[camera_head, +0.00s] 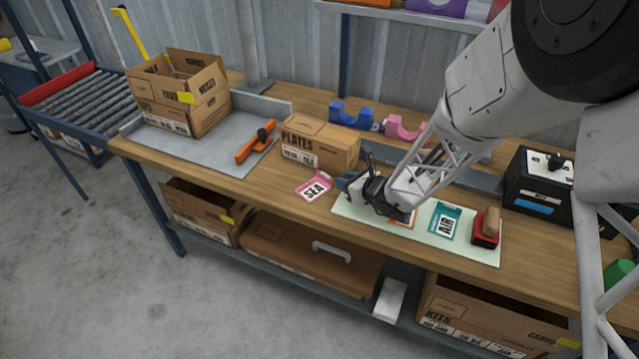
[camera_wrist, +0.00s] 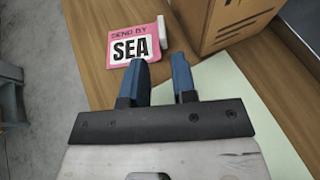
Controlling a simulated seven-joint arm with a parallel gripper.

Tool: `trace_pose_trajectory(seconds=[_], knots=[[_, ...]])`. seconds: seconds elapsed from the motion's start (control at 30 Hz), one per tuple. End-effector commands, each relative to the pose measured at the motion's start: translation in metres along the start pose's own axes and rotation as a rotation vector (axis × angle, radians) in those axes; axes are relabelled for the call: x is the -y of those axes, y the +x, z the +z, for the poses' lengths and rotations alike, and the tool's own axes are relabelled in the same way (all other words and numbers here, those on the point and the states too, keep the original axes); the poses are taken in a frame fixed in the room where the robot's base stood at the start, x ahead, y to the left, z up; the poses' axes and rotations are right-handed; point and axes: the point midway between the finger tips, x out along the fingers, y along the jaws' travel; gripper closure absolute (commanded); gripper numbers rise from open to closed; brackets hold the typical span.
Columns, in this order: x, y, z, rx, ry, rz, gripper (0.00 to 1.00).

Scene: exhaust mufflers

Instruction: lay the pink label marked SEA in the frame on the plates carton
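The pink label marked SEA (camera_head: 314,187) lies on the wooden bench top, in front of the plates carton (camera_head: 338,150). In the wrist view the pink label (camera_wrist: 125,42) is just beyond my fingertips, towards the left, with a small pale piece at its right edge. The closed carton (camera_wrist: 225,25) stands beyond at the right in that view. The frame on the carton is too small to make out clearly. My gripper (camera_head: 346,182) is low over the bench, right of the label. In the wrist view its blue fingers (camera_wrist: 162,62) are apart with nothing between them.
A pale green mat (camera_head: 420,238) holds a teal AIR label (camera_head: 445,222), a partly hidden orange label (camera_head: 403,219) and a red-based stamp (camera_head: 487,228). An orange-handled tool (camera_head: 255,142) lies left of the carton. Blue (camera_head: 350,115) and pink holders stand behind.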

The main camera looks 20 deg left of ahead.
Motion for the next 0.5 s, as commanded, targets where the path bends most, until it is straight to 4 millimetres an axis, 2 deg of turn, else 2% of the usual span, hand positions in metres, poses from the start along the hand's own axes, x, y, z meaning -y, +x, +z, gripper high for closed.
trace_pose_trajectory(seconds=[0.27, 0.5], knots=[[0.0, 0.0, 0.0, 0.0, -0.002, 0.001, 0.74], [0.0, 0.014, 0.0, -0.001, -0.003, 0.002, 0.74]])
